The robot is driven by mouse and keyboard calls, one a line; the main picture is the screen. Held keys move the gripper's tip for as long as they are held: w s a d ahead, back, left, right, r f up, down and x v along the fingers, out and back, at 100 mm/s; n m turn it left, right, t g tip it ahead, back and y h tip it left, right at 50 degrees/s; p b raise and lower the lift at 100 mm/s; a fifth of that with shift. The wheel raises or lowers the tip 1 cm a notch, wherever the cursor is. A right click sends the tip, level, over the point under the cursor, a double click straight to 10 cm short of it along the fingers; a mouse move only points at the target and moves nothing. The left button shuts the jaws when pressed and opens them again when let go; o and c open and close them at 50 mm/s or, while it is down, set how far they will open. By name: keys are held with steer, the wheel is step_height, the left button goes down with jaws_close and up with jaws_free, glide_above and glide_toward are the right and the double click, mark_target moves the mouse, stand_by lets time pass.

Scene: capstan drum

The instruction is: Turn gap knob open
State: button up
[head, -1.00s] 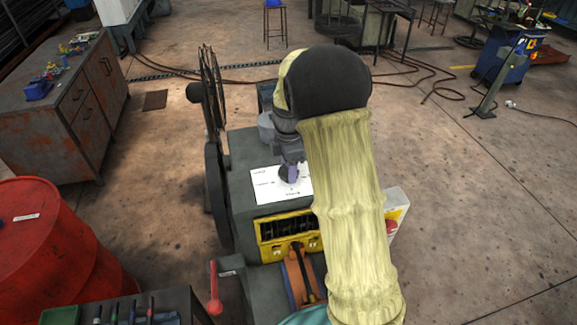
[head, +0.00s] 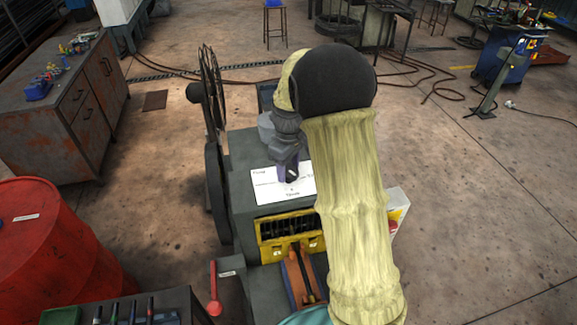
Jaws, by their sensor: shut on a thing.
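The gap knob (head: 293,176) is a small dark knob on a white labelled plate (head: 270,190) on top of the grey machine. My gripper (head: 288,168), with purplish fingers, reaches down over the plate and is shut on the knob. The fingers and wrist hide most of the knob, so its exact angle is hard to tell. The plate's lettering is too small to read, and my arm covers its right side.
A red-handled lever (head: 214,290) stands at the machine's left front. A large spoked wheel (head: 210,88) is on its left. A red barrel (head: 45,245) stands at far left.

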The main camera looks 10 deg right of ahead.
mark_target(289, 170)
steer(key=m, duration=0.7)
steer(key=shift+r, duration=0.1)
steer(key=m+p, duration=0.1)
steer(key=m, duration=0.5)
steer(key=shift+m, duration=0.3)
steer(key=m+p, duration=0.2)
steer(key=m, duration=0.3)
steer(key=shift+r+m, duration=0.1)
steer(key=shift+m, duration=0.2)
steer(key=shift+m+p, duration=0.75)
steer(key=shift+m, duration=1.45)
steer(key=shift+w, duration=0.1)
steer(key=o, duration=1)
steer(key=shift+c, duration=0.2)
step_height(289, 170, up, 17)
steer(key=b, duration=0.3)
steer(key=shift+b, duration=0.4)
